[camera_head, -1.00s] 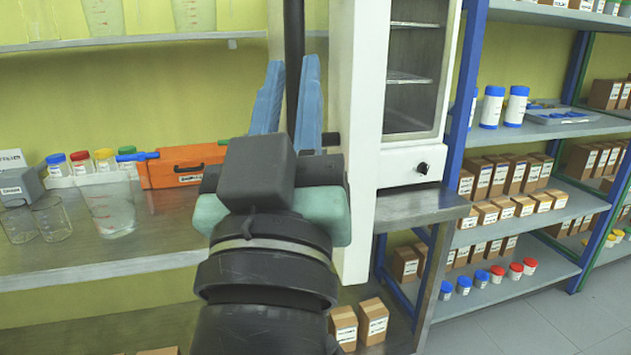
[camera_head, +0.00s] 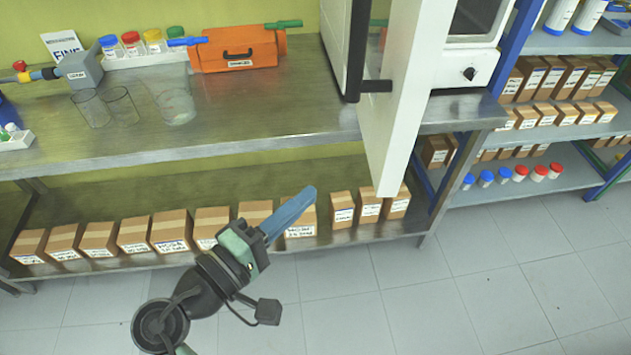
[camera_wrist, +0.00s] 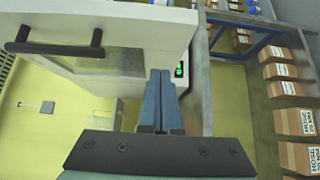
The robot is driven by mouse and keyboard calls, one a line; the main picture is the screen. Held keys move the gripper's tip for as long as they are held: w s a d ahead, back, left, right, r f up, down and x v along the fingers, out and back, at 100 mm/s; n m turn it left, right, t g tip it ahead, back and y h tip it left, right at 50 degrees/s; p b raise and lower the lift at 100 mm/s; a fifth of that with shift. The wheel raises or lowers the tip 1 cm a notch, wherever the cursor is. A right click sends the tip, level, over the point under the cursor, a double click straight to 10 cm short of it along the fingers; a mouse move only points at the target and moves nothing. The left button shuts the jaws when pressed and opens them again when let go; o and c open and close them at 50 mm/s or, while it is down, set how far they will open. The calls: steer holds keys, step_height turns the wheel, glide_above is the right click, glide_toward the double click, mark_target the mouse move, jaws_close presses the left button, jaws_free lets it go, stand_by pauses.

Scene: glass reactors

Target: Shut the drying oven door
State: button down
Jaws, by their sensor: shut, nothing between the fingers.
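The drying oven (camera_head: 450,75) stands at the right end of the bench, with a white body, a shelved interior and a black knob. Its white door (camera_head: 402,95) stands wide open, jutting out from the bench towards me. The door's black handle (camera_head: 357,50) is on its left face; the handle also shows in the wrist view (camera_wrist: 55,47), top left. My gripper (camera_head: 308,193) is low, left of the door and apart from it, in front of the lower shelf. Its blue fingers are together and empty, also in the wrist view (camera_wrist: 158,85).
An orange case (camera_head: 235,50), capped jars and glass beakers (camera_head: 120,106) stand on the steel bench (camera_head: 260,125). Several cardboard boxes (camera_head: 170,232) line the lower shelf. Blue-framed shelves (camera_head: 560,45) stand close on the right. The tiled floor (camera_head: 400,310) in front is clear.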

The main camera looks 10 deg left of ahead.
steer(key=p, duration=0.2)
glide_toward(378, 156)
steer(key=w, duration=0.4)
steer(key=shift+w+d+p, duration=0.2)
steer(key=shift+w+d, duration=0.05)
steer(key=shift+d, duration=0.3)
steer(key=shift+w+d+p, duration=0.2)
steer(key=shift+w+d, duration=0.05)
steer(key=shift+d, duration=0.3)
steer(key=shift+w+d+f, duration=0.1)
steer(key=shift+d, duration=0.3)
steer(key=shift+d, duration=0.1)
